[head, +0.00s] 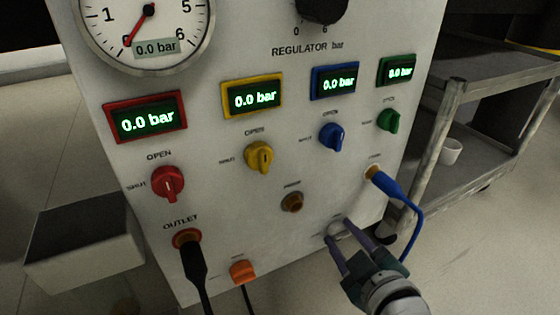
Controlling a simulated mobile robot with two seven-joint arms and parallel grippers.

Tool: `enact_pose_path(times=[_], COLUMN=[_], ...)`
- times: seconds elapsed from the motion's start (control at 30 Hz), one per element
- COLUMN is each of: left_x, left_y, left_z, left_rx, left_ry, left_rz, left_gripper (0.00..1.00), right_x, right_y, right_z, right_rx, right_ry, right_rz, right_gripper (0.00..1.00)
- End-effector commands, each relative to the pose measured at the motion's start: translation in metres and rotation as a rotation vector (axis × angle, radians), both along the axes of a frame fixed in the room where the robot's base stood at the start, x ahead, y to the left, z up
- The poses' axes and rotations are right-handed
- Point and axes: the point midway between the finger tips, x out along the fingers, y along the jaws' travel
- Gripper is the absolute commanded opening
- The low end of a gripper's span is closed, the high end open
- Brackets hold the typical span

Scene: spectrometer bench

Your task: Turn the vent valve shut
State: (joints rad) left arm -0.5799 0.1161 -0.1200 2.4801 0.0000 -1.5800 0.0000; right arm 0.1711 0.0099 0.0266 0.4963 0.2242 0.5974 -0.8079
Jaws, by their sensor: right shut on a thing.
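My right gripper (340,234) reaches in from the bottom right to the lower right of the white panel (225,205). Its two fingers are shut on a small pale grey knob (338,229), which looks like the vent valve. The fingers hide part of the knob, and the small lettering around it is too faint to read, so I cannot tell its exact setting. My left gripper is not in view.
Red (168,183), yellow (259,157), blue (332,136) and green (389,120) valve knobs sit above. A blue hose (394,188) hangs close to my right gripper. A black hose (193,262) leaves the outlet. A grey bin (80,250) stands left, a metal cart (480,125) right.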

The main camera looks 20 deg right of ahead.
Motion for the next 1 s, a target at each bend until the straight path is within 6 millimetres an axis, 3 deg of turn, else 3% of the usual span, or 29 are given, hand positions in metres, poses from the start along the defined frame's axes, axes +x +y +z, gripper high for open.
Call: enact_pose_path(times=[0.5, 0.53, 0.77, 1.0], left_x=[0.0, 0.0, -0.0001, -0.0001], left_y=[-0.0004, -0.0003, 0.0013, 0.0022], left_z=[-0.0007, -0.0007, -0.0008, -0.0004], left_rx=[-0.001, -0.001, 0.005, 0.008], left_ry=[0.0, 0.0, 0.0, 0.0], left_rz=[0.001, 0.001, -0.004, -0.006], left_gripper=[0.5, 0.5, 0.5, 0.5], right_x=[-0.0009, -0.0009, -0.0005, -0.0003], right_y=[0.0002, 0.0002, 0.0, 0.0001], right_z=[-0.0015, -0.0015, -0.0008, 0.0], right_rx=[-0.018, -0.018, -0.018, -0.018], right_ry=[0.003, 0.003, 0.001, -0.001], right_rz=[0.002, 0.002, 0.001, 0.001], right_gripper=[0.0, 0.46, 0.72, 0.73])
